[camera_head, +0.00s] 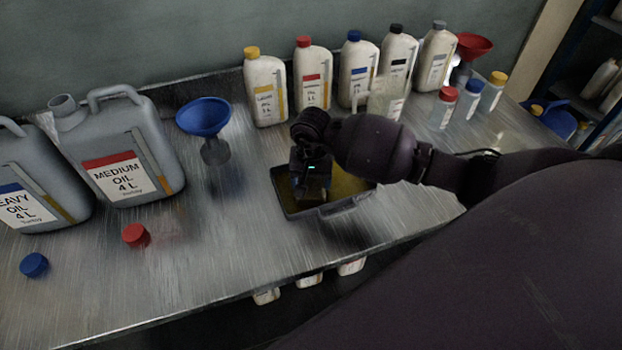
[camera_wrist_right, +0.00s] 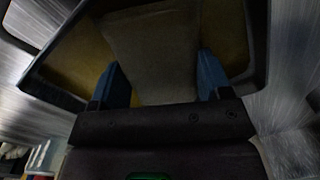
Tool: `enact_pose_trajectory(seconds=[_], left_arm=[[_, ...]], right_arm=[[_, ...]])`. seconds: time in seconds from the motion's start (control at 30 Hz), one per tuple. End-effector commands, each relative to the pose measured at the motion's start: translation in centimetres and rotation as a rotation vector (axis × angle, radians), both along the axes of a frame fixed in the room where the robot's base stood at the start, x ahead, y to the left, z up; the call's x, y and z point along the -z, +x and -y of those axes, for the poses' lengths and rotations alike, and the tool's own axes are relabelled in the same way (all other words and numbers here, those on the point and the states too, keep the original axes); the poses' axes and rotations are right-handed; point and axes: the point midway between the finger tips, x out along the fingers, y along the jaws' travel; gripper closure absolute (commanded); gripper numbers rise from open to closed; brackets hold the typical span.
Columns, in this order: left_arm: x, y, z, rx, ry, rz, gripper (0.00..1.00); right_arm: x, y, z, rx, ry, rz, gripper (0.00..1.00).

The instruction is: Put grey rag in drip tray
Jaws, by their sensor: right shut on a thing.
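My right gripper (camera_head: 312,195) points down over the drip tray, and its body covers part of it. In the right wrist view, its two blue fingers (camera_wrist_right: 162,82) are shut on the grey rag (camera_wrist_right: 155,50), which hangs between them over the tray. The drip tray (camera_head: 287,207) is a dark, shallow tray with a yellowish floor, lying on the metal bench. Its dark rim also shows in the right wrist view (camera_wrist_right: 45,88). I cannot tell whether the rag touches the tray floor. The rag is mostly hidden behind the gripper in the head view. My left gripper is not in view.
A blue funnel (camera_head: 204,118) stands left of the tray. Grey oil cans (camera_head: 125,150) stand further left, with a red cap (camera_head: 135,235) and blue cap (camera_head: 34,265) in front. Several white bottles (camera_head: 312,80) line the back.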

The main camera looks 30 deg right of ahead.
Motion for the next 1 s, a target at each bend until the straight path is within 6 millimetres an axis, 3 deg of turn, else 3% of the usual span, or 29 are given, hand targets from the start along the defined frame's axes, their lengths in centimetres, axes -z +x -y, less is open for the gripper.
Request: enact_pose_trajectory(seconds=[0.3, 0.33, 0.5, 0.83, 1.0], left_arm=[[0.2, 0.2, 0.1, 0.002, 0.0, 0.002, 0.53], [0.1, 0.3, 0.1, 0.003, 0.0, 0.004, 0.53], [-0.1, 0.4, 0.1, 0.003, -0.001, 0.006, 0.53], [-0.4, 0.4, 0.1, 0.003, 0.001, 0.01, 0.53], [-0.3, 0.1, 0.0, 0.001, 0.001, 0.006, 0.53]], right_arm=[[0.3, 0.1, 0.1, -0.001, -0.001, 0.0, 0.48], [0.2, 0.1, 0.0, 0.0, -0.001, 0.001, 0.26], [0.2, 0.1, 0.0, 0.0, 0.0, 0.002, 0.03], [-0.2, 0.0, 0.0, 0.0, 0.001, 0.002, 0.03], [-2.2, 0.2, 0.1, -0.001, -0.002, 0.007, 0.03]])
